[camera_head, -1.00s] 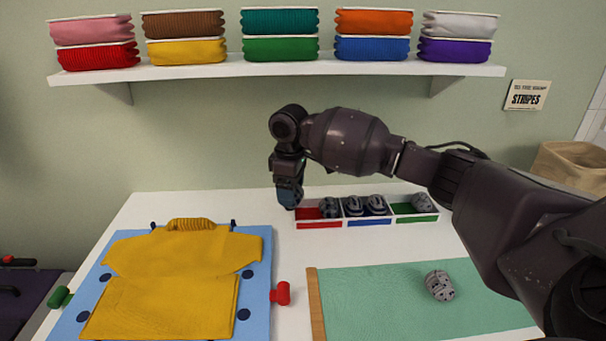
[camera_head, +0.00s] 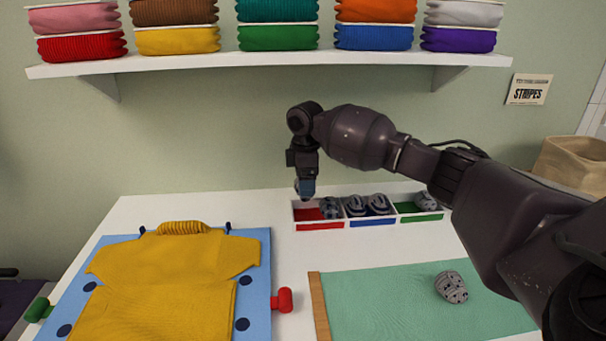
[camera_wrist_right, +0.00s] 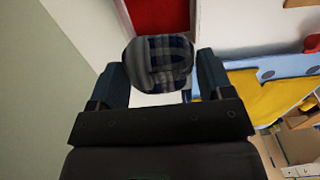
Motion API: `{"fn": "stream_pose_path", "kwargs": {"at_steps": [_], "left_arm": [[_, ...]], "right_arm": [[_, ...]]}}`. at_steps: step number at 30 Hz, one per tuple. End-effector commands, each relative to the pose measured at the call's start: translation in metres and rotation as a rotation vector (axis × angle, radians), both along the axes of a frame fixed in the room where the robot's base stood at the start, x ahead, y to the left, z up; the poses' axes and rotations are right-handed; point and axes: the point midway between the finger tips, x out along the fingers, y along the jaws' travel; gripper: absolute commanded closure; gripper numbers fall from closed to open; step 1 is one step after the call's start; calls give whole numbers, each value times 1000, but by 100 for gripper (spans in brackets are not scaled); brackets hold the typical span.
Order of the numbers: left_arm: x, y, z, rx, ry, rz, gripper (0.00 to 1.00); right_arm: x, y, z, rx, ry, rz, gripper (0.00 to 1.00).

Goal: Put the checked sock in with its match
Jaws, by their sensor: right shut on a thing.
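My right gripper (camera_head: 305,190) hangs at the left end of the white divided tray (camera_head: 347,225), above or just behind the red compartment (camera_head: 307,214). In the right wrist view it is shut on a rolled sock with a dark blue and grey check (camera_wrist_right: 158,62). The red floor (camera_wrist_right: 160,14) shows beyond that sock. A dark patterned rolled sock (camera_head: 331,208) sits at the right of the red compartment. Two striped rolled socks (camera_head: 356,205) fill the blue one, and a grey sock (camera_head: 427,201) sits in the green one. My left gripper is out of view.
A grey spotted sock (camera_head: 451,287) lies on the green mat (camera_head: 390,308). A yellow garment (camera_head: 160,290) lies on a blue board (camera_head: 254,300) at left. A shelf (camera_head: 270,65) with folded clothes and a "STRIPES" sign (camera_head: 528,89) are on the wall.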

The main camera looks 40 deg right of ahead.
Motion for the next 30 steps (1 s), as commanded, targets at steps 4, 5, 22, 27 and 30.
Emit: {"fn": "stream_pose_path", "kwargs": {"at_steps": [4, 5, 22, 27, 30], "left_arm": [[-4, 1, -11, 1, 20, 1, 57], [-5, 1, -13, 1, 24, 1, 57], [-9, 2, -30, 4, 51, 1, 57], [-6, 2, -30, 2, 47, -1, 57], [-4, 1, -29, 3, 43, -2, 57]], "right_arm": [[0, -1, -20, -1, 6, 0, 40], [0, -1, -23, -1, 6, 0, 40], [0, 0, -65, 0, 1, -1, 40], [0, 0, -66, -1, -1, -1, 40], [0, 0, -66, -1, -1, -1, 40]]}}
